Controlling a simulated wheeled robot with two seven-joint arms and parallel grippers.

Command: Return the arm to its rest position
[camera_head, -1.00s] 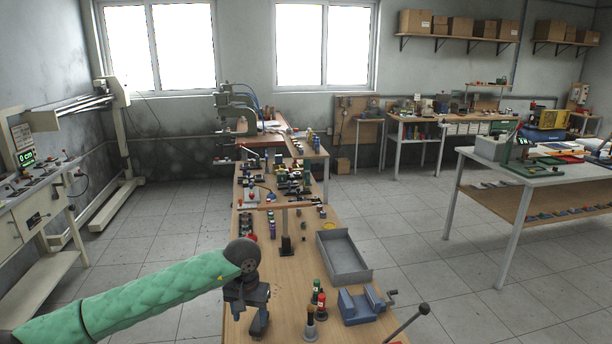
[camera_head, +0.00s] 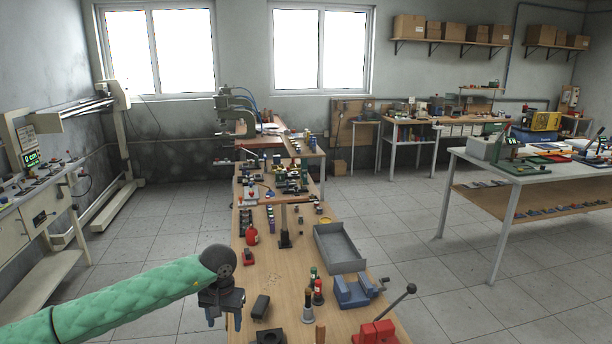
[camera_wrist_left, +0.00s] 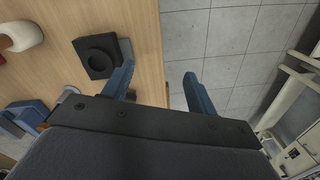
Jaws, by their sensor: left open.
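My left arm (camera_head: 130,302) in its green sleeve comes in from the lower left of the head view. My left gripper (camera_head: 224,318) hangs fingers-down over the left edge of the wooden bench (camera_head: 283,280). In the left wrist view the two blue fingers of the gripper (camera_wrist_left: 158,84) stand apart with nothing between them. A black block with a round hole (camera_wrist_left: 97,56) lies on the bench beside the fingers, apart from them. My right gripper is not in view.
On the bench stand a grey tray (camera_head: 340,249), a blue vise (camera_head: 355,292), a red-based lever tool (camera_head: 376,332), small bottles (camera_head: 318,290) and a black block (camera_head: 260,306). Open tiled floor (camera_head: 160,235) lies left of the bench. A white table (camera_head: 500,165) stands at the right.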

